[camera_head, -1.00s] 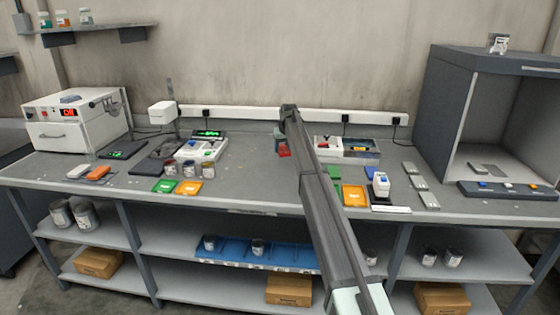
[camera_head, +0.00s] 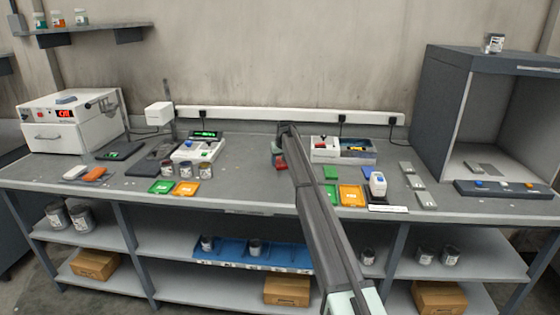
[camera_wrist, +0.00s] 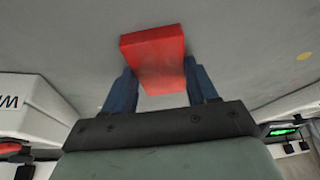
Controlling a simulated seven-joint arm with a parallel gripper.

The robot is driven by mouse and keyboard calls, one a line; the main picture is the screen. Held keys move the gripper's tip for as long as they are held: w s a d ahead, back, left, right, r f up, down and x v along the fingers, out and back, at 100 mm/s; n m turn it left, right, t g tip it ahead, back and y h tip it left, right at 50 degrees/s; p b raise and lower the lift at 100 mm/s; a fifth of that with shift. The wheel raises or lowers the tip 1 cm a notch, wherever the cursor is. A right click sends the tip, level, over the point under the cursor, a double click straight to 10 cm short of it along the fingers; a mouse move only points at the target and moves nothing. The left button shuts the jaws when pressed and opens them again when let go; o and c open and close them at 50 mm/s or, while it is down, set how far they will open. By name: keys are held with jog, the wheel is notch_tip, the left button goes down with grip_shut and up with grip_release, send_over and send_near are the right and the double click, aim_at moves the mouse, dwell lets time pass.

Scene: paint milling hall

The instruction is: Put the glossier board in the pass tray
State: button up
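My gripper (camera_wrist: 164,88) has its two blue fingers against the sides of a glossy red board (camera_wrist: 153,52). It is held just over or on the grey bench top; I cannot tell which. A green tray (camera_head: 161,187) and an orange tray (camera_head: 185,188) lie at the front left of centre. Another green piece (camera_head: 329,192) and an orange one (camera_head: 351,196) lie right of my arm. Their labels are too small to read, so I cannot tell which is the pass tray.
A white device with a green display (camera_head: 200,148) and several small cans (camera_head: 186,171) stand left of my gripper. A booth (camera_head: 438,120) stands far right.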

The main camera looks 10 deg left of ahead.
jog(key=o, duration=0.5)
jog(key=shift+c, duration=0.2)
jog(key=v, duration=1.1)
jog(key=shift+r, duration=0.3)
jog(key=shift+o, duration=0.5)
jog(key=shift+s+r, duration=0.2)
jog(key=shift+r, duration=0.15)
